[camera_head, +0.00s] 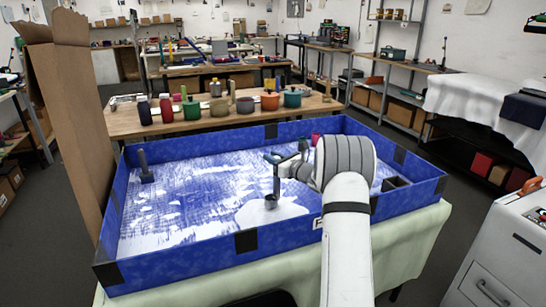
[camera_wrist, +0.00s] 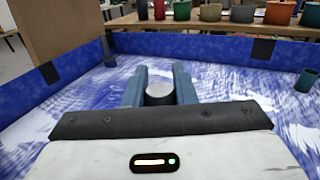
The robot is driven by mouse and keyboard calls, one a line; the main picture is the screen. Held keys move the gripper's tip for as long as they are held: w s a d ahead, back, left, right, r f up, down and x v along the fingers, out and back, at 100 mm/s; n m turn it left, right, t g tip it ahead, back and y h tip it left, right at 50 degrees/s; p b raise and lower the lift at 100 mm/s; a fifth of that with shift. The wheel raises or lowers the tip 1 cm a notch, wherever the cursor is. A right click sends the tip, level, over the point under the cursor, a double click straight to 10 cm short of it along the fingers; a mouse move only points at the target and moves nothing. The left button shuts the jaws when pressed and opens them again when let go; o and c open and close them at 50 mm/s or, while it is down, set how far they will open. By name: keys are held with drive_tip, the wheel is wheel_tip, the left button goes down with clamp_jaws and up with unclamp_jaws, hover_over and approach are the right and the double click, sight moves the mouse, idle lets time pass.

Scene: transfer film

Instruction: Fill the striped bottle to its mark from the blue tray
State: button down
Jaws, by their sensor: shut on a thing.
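The blue tray (camera_head: 205,264) has low blue walls with dark patches and a blue-and-white streaked floor; I cannot tell what it holds. My gripper (camera_head: 275,157) is over its middle, its teal fingers shut on a grey upright tool (camera_head: 277,182). The tool's dark, cup-like lower end is at a white patch; whether it touches is unclear. In the wrist view, the tool's round grey top (camera_wrist: 159,92) sits between the fingers (camera_wrist: 159,86). I cannot make out stripes or a mark on any bottle.
An upright grey piece on a blue base (camera_head: 146,168) stands at the tray's left. A dark box (camera_head: 396,184) is at its right, and a magenta object (camera_head: 315,138) near the back. A tall brown board (camera_head: 72,120) rises at the left edge. Coloured pots (camera_head: 270,101) line the back table.

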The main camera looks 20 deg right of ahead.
wheel_tip(320, 180, down, 3)
drive_tip(key=shift+r+b, duration=0.1)
drive_tip(key=shift+b, duration=0.45)
idle(0.5)
wheel_tip(320, 180, up, 16)
drive_tip(key=p, duration=0.7)
drive_tip(key=shift+f, duration=0.2)
drive_tip(key=shift+r, duration=0.1)
idle(0.3)
